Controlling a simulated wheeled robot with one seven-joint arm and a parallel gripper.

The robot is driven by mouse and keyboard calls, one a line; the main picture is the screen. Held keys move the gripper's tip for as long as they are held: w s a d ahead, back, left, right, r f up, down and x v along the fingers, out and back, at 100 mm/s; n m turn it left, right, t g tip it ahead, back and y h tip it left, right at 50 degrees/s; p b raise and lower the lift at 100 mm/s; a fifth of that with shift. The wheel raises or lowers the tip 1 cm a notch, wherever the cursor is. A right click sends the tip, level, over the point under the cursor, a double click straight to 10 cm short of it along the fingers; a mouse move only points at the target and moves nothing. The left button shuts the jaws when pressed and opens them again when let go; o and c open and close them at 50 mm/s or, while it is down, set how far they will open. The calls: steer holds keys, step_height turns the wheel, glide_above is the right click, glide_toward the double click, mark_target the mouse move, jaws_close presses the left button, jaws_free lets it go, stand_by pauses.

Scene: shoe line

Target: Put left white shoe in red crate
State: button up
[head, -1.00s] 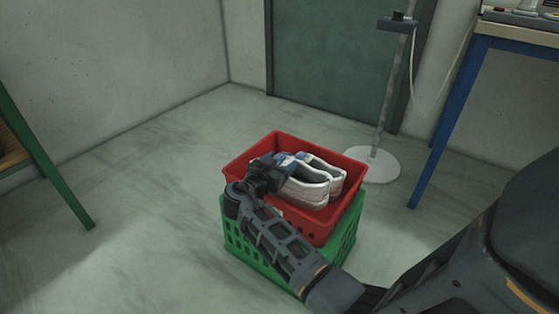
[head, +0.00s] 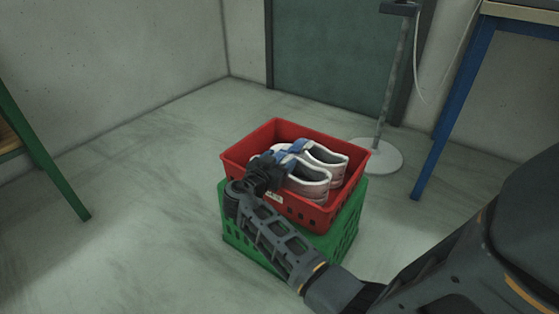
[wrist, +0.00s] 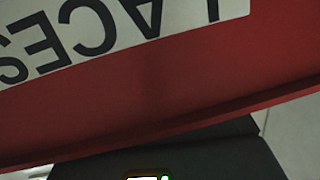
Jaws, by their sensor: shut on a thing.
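The left white shoe (head: 311,186), with blue patches, is the nearer of two shoes in the red crate (head: 352,180). My gripper (head: 271,170) reaches over the crate's near-left wall and is shut on the left white shoe; its fingertips are largely hidden by the gripper body. This shoe sits low between the crate walls; I cannot tell whether its sole touches the bottom. The other white shoe (head: 325,154) lies just behind it. In the wrist view, the red crate wall (wrist: 200,80) with an upside-down label (wrist: 100,35) fills most of the picture and hides the shoe.
The red crate stands on a green crate (head: 345,232). Behind it are a stand with a round white base (head: 375,156) and a dark door (head: 325,55). A blue table leg (head: 450,115) is at the right, a green leg (head: 45,165) at the left. Floor between is clear.

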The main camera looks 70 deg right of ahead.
step_height(320, 180, down, 2)
steer(key=shift+s+a+f, duration=0.1)
steer(key=o, duration=1.8)
steer(key=shift+f, duration=0.1)
steer(key=a+r, duration=0.1)
steer(key=a, duration=0.1)
steer(key=a+r+p, duration=0.1)
steer(key=a, duration=0.2)
steer(key=w+a+r+p, duration=0.1)
steer(key=a, duration=0.1)
steer(key=shift+a+r, duration=0.2)
steer(key=shift+r, duration=0.05)
steer(key=shift+r+p, duration=0.1)
steer(key=shift+p, duration=0.2)
